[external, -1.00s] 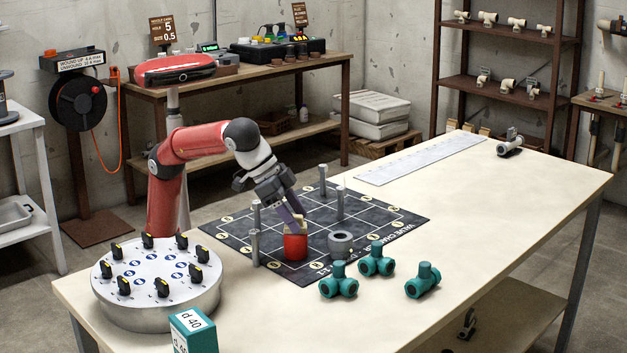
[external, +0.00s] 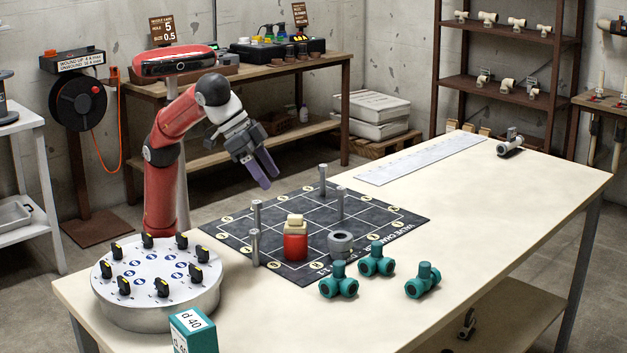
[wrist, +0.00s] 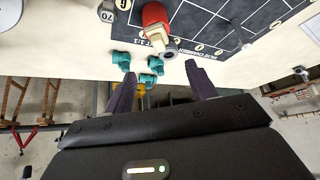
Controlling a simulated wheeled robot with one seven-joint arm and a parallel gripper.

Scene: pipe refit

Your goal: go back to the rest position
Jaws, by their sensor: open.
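My gripper (external: 262,172) is open and empty, raised above the back left part of the dark gridded mat (external: 268,214). Its two purple fingers stand apart and point down and to the right in the external view. In the wrist view my gripper (wrist: 162,90) also shows with nothing between its fingers. A red cylinder with a cream top (external: 295,243) stands upright on the mat, well apart from my gripper. It also shows in the wrist view (wrist: 155,17).
Several grey posts (external: 341,203) stand on the mat, with a grey ring piece (external: 341,243) at its front. Several teal fittings (external: 376,260) lie right of it. A round dial plate (external: 157,275) stands at the front left. The table's right half (external: 490,205) is mostly clear.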

